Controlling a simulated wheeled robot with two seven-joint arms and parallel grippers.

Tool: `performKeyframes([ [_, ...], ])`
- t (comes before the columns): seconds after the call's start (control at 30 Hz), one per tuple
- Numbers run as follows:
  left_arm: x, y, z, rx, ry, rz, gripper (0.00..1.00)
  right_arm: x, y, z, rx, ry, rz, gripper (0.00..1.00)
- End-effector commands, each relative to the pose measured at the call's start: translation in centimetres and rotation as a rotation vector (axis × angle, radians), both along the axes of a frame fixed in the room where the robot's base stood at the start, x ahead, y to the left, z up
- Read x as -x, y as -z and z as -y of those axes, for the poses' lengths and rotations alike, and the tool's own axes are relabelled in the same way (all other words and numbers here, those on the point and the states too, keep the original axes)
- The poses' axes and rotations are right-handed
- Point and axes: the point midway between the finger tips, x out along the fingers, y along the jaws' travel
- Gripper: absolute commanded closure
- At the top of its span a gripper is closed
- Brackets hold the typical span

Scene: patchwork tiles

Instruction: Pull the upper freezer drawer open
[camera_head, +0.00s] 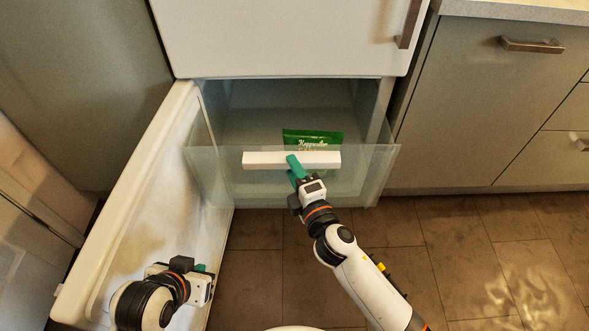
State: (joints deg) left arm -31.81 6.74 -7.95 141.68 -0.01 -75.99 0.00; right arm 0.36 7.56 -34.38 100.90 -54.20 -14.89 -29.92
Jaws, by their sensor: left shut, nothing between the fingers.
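The upper freezer drawer (235,178) has a clear front panel with a white bar handle (262,160). The drawer stands partly out from the white freezer, and its inside shows from above. My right gripper (294,168) is at the middle of the handle. One teal finger lies over the bar and the other shows just below it, so it appears shut on the handle. The lower finger's tip is hidden behind the bar. My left gripper (204,270) is shut and empty at the lower left, in front of the open freezer door (135,215).
A green packet (312,138) lies in the drawer. The open door stands along the drawer's left side. A closed white door (285,38) is above. Grey cabinets (490,115) stand close on the right. The tiled floor (470,245) in front is clear.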

Motion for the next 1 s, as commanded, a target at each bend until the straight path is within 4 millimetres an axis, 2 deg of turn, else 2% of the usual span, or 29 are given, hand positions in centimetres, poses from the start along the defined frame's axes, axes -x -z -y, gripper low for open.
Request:
performKeyframes([
  [0.27, 0.0, -0.1, 0.0, -0.001, 0.000, -0.003, 1.00, 0.5, -0.3, 0.2, -0.002, -0.001, 0.005, 0.60],
  [0.37, 0.3, -0.1, -0.1, -0.004, -0.001, -0.018, 1.00, 1.8, -0.3, 0.7, -0.002, -0.002, 0.002, 0.60],
  [0.53, 1.2, 0.4, -0.4, -0.014, -0.006, -0.067, 1.00, 5.2, -0.2, 2.1, -0.002, 0.000, 0.000, 0.60],
  [0.7, 1.0, 0.5, -0.4, -0.011, -0.006, -0.053, 1.00, 8.4, -0.1, 3.4, -0.002, 0.000, -0.001, 0.60],
  [0.83, -0.1, 0.1, 0.0, 0.001, 0.002, 0.007, 1.00, 10.1, -0.1, 4.1, 0.000, 0.000, 0.001, 0.60],
  [1.0, -0.7, -0.2, 0.2, 0.008, 0.005, 0.040, 1.00, 11.0, -0.2, 4.6, 0.000, 0.000, 0.002, 0.60],
])
